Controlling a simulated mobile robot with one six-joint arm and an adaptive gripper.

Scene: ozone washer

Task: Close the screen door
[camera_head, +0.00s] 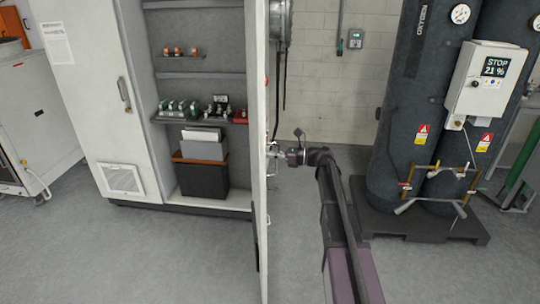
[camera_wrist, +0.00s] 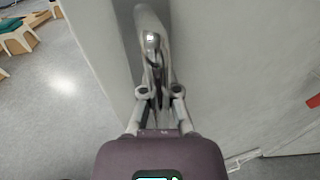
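The grey screen door (camera_head: 258,130) of the tall cabinet stands wide open, seen nearly edge-on in the head view. In the wrist view the pale door face (camera_wrist: 235,70) fills much of the right side. A grey door handle (camera_wrist: 146,14) stands out from it, straight ahead of my gripper. My gripper (camera_head: 273,155) is at the right side of the door, at about mid height. In the wrist view my gripper (camera_wrist: 155,55) reaches to the handle, its fingers close together there. The fingertips overlap the handle, so I cannot tell whether they are clamped on it.
Dark tanks (camera_head: 420,100) on a base (camera_head: 425,222) stand right of my arm. The floor (camera_head: 170,255) before the cabinet is clear.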

